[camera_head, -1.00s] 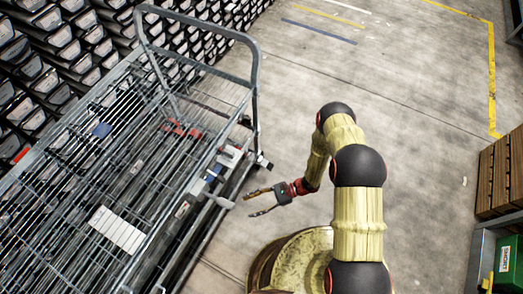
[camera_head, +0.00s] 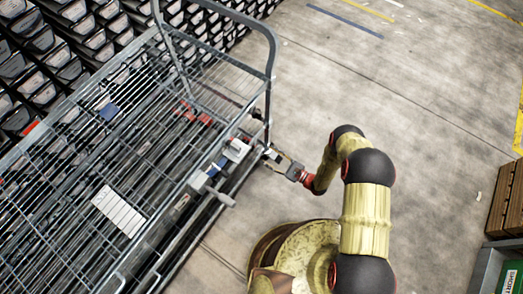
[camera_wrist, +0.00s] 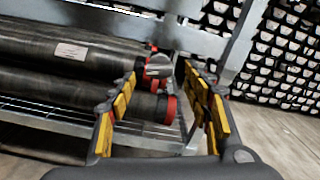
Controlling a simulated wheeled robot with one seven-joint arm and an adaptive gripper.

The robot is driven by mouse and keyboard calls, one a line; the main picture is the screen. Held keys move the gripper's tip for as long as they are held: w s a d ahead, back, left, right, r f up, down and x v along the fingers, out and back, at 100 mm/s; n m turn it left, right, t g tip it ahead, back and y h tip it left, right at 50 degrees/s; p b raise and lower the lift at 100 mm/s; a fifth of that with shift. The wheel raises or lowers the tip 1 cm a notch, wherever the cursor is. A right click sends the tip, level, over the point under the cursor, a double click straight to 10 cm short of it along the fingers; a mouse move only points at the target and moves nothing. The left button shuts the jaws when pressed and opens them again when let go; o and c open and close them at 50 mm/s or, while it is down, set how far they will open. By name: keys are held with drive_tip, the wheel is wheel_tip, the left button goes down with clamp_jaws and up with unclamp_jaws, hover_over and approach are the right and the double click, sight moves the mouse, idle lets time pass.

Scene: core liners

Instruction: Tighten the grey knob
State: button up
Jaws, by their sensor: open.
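A grey knob (camera_wrist: 158,68) shows in the wrist view, in front of the cart's metal frame and between my fingertips as seen from there. I cannot tell whether the fingers touch it. My gripper (camera_wrist: 160,78) is open, with yellow pads along both fingers. In the head view my gripper (camera_head: 270,156) reaches left to the right side of the wire cart (camera_head: 268,82), close to its corner post. The knob is too small to make out surely there.
Dark tubes (camera_wrist: 65,48) with red ends lie in the cart beside the left finger. A grey lever-like part (camera_head: 220,196) sticks out of the cart's side. Racked boxes (camera_head: 60,62) stand behind.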

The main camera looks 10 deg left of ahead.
sight(261, 150)
drive_tip(key=shift+b+x, duration=0.5)
drive_tip(key=shift+x, duration=2.05)
drive_tip(key=c, duration=0.3)
drive_tip(key=c, duration=0.8)
drive_tip(key=shift+c, duration=0.3)
